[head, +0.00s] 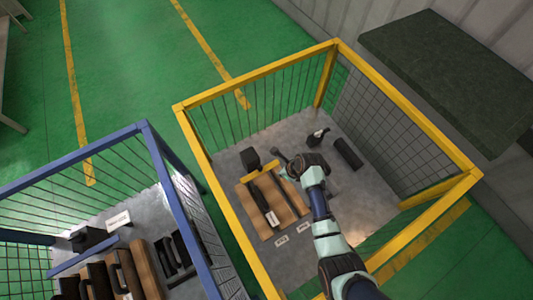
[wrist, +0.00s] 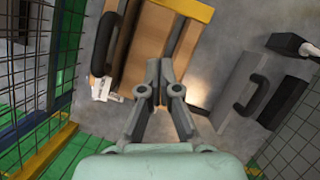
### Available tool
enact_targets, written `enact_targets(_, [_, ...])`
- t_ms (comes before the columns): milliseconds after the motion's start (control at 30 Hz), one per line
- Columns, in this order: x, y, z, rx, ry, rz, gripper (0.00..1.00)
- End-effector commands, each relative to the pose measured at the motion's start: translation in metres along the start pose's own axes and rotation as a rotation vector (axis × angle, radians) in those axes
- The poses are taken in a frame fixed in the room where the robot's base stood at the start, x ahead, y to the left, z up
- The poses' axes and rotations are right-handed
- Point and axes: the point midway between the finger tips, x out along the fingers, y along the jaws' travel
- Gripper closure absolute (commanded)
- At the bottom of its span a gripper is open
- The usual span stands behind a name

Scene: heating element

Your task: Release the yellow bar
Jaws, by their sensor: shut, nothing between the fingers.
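The yellow bar (head: 260,172) lies across the upper end of the wooden boards inside the yellow-framed cage. It also shows at the top edge of the wrist view (wrist: 187,9), where part of it is cut off. My gripper (wrist: 159,72) is shut and empty, its fingertips together over the boards. In the wrist view the fingertips are apart from the bar, below it in the picture. In the head view my arm reaches into the cage and my gripper is close to the bar's right end. My arm hides part of the cage floor.
The wooden boards (head: 255,208) carry a long dark handle (wrist: 111,45). A black block (head: 250,158) stands by the bar. A dark handled piece (wrist: 250,93) lies to the right. The yellow cage frame (head: 255,75) surrounds the area. A blue-framed cage (head: 75,158) stands to the left.

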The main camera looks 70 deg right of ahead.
Motion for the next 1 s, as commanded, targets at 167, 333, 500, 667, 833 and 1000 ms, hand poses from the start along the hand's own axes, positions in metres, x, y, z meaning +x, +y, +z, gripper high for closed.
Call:
enact_targets(167, [0.015,0.0,-0.001,-0.002,0.001,0.001,1.0])
enact_targets(333, [0.051,0.001,-0.002,-0.004,0.001,0.001,1.0])
enact_targets(500, [0.089,0.001,-0.002,-0.004,0.001,0.001,1.0])
enact_targets(667, [0.11,0.0,0.012,-0.007,-0.003,-0.001,1.0])
enact_targets(833, [0.115,0.0,0.031,-0.006,-0.001,-0.001,1.0])
enact_targets(1000, [0.115,0.001,0.038,-0.004,0.0,0.0,1.0])
